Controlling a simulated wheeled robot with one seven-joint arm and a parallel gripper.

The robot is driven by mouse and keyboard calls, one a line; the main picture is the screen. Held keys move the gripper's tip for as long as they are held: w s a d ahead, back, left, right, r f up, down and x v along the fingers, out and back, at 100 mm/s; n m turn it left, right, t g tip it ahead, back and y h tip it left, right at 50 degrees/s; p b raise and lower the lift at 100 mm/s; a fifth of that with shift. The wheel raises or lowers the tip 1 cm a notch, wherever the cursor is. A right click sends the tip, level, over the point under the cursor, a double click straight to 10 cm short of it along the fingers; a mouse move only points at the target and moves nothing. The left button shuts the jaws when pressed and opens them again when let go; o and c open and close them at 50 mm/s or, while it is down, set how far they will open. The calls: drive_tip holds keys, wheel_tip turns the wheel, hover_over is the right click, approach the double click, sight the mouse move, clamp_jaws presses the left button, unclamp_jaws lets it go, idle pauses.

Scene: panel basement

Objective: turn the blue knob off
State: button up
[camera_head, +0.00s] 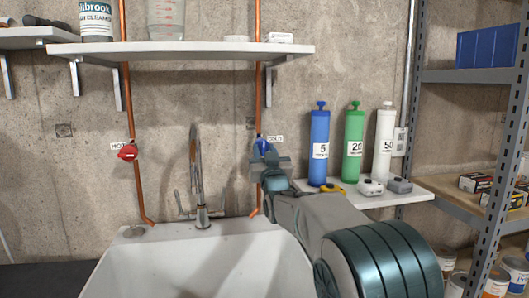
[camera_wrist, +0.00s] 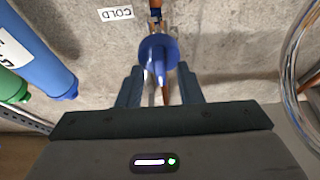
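The blue knob (camera_head: 263,146) sits on the right copper pipe, beside a "COLD" label. In the wrist view the blue knob (camera_wrist: 159,54) is a round disc with a raised handle, and the handle points toward my gripper along the pipe. My gripper (camera_head: 262,161) is right at the knob in the head view and partly covers it. In the wrist view my gripper (camera_wrist: 159,75) is open, with one finger on each side of the knob's handle and a visible gap on both sides. Whether a fingertip touches the disc I cannot tell.
A red knob (camera_head: 128,152) marked "HOT" is on the left pipe. The sink (camera_head: 190,260) and tall faucet (camera_head: 199,180) are left of my arm. Filter cylinders (camera_head: 353,145) stand on a small shelf at right. A white shelf (camera_head: 180,50) hangs above.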

drive_tip(key=shift+c, duration=0.3)
clamp_jaws()
